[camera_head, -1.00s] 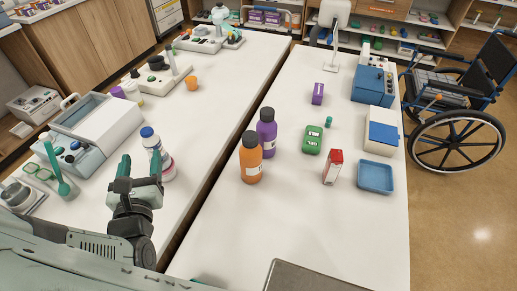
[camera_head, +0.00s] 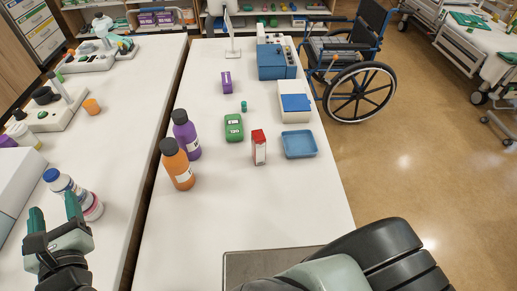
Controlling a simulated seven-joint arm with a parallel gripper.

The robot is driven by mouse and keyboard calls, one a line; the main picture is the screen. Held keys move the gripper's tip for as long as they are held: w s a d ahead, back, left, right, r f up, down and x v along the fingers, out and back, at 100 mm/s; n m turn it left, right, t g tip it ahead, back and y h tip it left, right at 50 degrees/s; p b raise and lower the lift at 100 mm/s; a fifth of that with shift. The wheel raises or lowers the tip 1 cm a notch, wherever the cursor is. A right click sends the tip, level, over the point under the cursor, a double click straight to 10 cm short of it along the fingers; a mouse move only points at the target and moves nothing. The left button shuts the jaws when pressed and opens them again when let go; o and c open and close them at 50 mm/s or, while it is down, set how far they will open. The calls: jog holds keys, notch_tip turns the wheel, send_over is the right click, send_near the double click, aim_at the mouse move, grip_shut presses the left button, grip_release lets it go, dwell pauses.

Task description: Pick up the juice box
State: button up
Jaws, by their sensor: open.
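A small upright carton with a red top and white sides (camera_head: 259,148), which looks like the juice box, stands on the right-hand white table (camera_head: 240,205). It is just left of a shallow blue tray (camera_head: 299,145) and apart from it. My gripper (camera_head: 55,216) is at the lower left, over the left-hand table, with its two green-tipped fingers spread and nothing visibly between them. It is well to the left of the carton and nearer the camera. A white bottle with a blue cap (camera_head: 72,190) stands close behind the gripper; I cannot tell the gap.
Orange (camera_head: 178,168) and purple (camera_head: 186,137) bottles stand left of the carton. A green item (camera_head: 233,127) and a purple box (camera_head: 226,82) lie behind. A gap separates the two tables. A grey panel (camera_head: 240,267) is at the front. The table before the carton is clear.

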jog(key=shift+o, duration=0.2)
jog(key=shift+o, duration=0.8)
